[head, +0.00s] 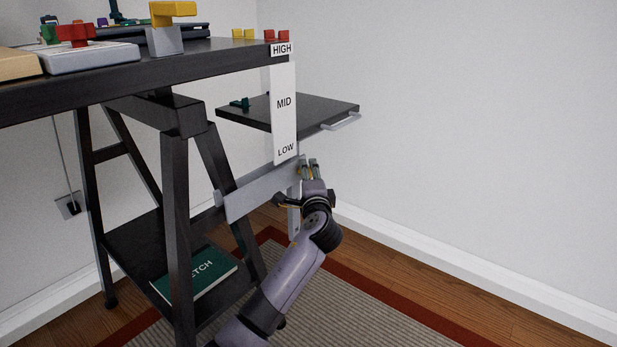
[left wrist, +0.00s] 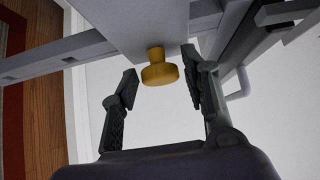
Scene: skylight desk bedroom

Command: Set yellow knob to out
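The yellow knob (left wrist: 160,72) shows in the left wrist view on a short stem that comes out of a grey metal plate (left wrist: 138,25). My left gripper (left wrist: 160,64) is open, with one finger on each side of the knob and a gap visible on both sides. In the head view my left gripper (head: 309,166) points up beside the grey bracket, just below the LOW end of the white HIGH/MID/LOW scale (head: 284,110). The knob is hard to make out there. My right gripper is not in view.
A black side shelf (head: 318,108) with a grey handle (head: 341,122) sits above my left gripper. The black desk (head: 120,74) with several items on top stands to the left. A green book (head: 197,273) lies on its lower shelf. The floor at the right is clear.

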